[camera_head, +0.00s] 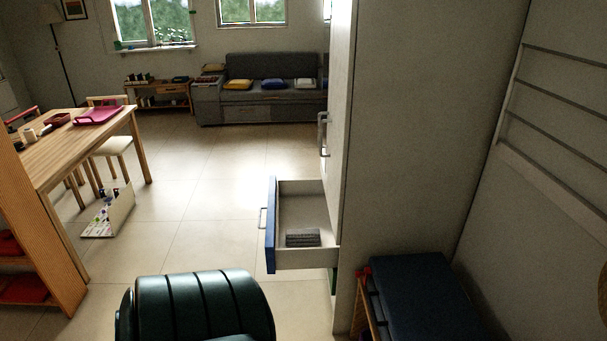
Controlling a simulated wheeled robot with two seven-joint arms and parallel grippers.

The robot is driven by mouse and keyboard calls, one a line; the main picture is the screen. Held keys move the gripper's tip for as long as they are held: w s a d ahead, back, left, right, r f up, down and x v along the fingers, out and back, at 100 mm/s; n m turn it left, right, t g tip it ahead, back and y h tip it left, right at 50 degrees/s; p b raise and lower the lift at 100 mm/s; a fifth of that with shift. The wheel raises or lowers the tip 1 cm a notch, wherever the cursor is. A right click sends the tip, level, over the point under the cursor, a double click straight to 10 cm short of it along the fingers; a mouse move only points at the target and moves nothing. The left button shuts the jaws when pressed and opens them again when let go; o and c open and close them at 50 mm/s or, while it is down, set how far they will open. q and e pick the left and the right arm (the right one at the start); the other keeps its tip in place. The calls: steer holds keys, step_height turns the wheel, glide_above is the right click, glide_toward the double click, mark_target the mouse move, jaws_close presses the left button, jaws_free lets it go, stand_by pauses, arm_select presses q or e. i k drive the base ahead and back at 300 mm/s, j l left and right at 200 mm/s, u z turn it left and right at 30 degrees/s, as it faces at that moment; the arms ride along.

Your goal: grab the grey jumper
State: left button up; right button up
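A small folded grey garment, which looks like the grey jumper (303,237), lies flat in an open drawer (312,258). It is near the front end of the drawer, on the light drawer floor. The drawer has light walls and a blue front (270,228) with a handle, and it sticks out to the left from a tall pale cabinet (410,130). Neither of my grippers shows in the head view.
A dark green ribbed, rounded thing, like a padded seat back (200,303), stands close at the bottom. A dark blue padded bench (415,290) is right of the drawer. A wooden table (75,142) and a white box (112,212) are left. The tiled floor between is clear.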

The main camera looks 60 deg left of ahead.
mark_target(309, 236)
steer(key=i+l, duration=0.1)
steer(key=l, duration=0.2)
steer(key=i+l, duration=0.1)
steer(key=l, duration=0.15)
steer(key=u, duration=2.25)
steer(key=l, duration=0.1)
